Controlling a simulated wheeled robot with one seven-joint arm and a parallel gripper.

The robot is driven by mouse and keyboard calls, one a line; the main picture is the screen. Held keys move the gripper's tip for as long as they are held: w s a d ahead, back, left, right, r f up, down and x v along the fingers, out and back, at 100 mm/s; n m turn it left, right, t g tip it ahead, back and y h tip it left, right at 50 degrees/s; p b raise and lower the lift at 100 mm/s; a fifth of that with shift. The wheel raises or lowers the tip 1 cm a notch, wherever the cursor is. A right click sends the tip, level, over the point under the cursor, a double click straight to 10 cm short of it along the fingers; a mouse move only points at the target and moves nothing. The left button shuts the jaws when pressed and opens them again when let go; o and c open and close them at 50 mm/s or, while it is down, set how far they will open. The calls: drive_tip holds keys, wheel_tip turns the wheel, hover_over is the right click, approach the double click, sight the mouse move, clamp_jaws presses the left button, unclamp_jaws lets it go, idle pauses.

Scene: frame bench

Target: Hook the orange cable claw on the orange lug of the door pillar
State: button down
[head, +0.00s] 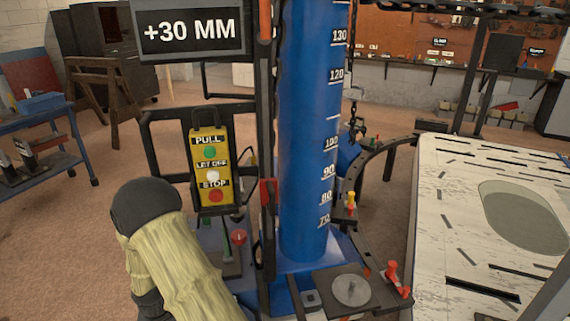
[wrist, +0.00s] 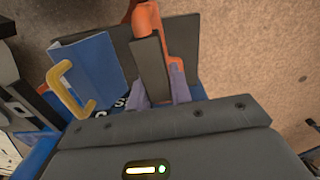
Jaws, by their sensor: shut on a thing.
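In the wrist view, my gripper (wrist: 162,88) is shut on an orange piece (wrist: 178,40), which looks like the orange cable claw. Its curved orange body rises to the top edge of the picture, beside a dark grey block. Its lower end is hidden between the fingers. In the head view, my gripper and the claw are out of sight; only my pale-sleeved arm shows at the lower left. I cannot make out the orange lug or the door pillar for certain in either view.
A blue column (head: 315,130) with a scale stands mid-view. A yellow PULL / LET OFF / STOP panel (head: 209,168) hangs left of it. A pale slotted panel (head: 455,200) fills the right.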

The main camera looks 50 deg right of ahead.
drive_tip(key=n+p, duration=0.1)
drive_tip(key=p, duration=0.2)
drive_tip(key=shift+r, duration=0.4)
drive_tip(key=n+p, duration=0.1)
drive_tip(key=p, duration=0.4)
drive_tip(key=shift+s+f+n, duration=0.25)
drive_tip(key=shift+s+n, duration=0.15)
drive_tip(key=s+n+p, duration=0.1)
drive_tip(key=p, duration=0.2)
drive_tip(key=s+f+n+p, duration=0.1)
drive_tip(key=p, duration=0.2)
drive_tip(key=s+n+p, duration=0.1)
drive_tip(key=p, duration=0.2)
drive_tip(key=shift+s+f, duration=0.2)
drive_tip(key=shift+f, duration=0.2)
